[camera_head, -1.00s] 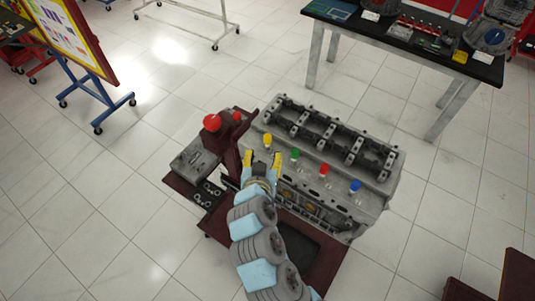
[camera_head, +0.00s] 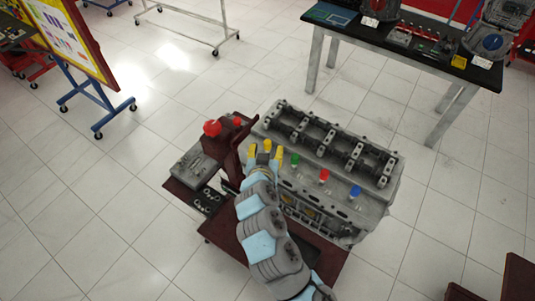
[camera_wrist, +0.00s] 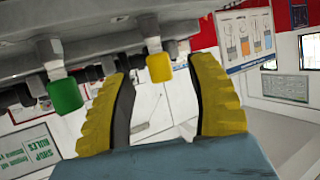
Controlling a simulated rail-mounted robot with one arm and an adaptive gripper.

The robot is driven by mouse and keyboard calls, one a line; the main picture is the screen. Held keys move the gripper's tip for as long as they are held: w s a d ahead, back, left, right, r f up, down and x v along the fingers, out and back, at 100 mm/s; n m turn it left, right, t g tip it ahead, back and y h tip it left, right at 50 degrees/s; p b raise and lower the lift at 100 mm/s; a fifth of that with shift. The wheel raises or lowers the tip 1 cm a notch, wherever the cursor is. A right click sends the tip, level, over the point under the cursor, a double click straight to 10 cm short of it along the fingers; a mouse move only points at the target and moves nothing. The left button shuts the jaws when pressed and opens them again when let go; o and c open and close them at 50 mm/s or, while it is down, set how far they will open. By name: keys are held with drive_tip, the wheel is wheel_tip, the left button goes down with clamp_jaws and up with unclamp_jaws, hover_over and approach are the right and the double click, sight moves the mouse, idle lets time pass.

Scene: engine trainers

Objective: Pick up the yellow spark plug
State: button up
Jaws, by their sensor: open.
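The yellow spark plug (camera_head: 267,145) stands in the engine block (camera_head: 318,172) at the left end of a row of coloured plugs. My gripper (camera_head: 264,153) is open at that plug, with one yellow finger on each side of it in the head view. In the wrist view the yellow plug (camera_wrist: 159,67) shows between the two open fingers (camera_wrist: 160,95), nearer the right one, with a gap on both sides. The green plug (camera_wrist: 65,95) is outside the left finger in the wrist view.
The green plug (camera_head: 295,160), red plug (camera_head: 324,175) and blue plug (camera_head: 355,191) stand in the same row, to the right. A dark red stand with red knobs (camera_head: 212,128) rises close to the left of my gripper. A workbench (camera_head: 420,50) stands behind.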

sight(267, 148)
drive_tip(key=shift+p+x, duration=0.3)
drive_tip(key=shift+x, duration=1.3)
drive_tip(key=shift+f, duration=0.1)
clamp_jaws()
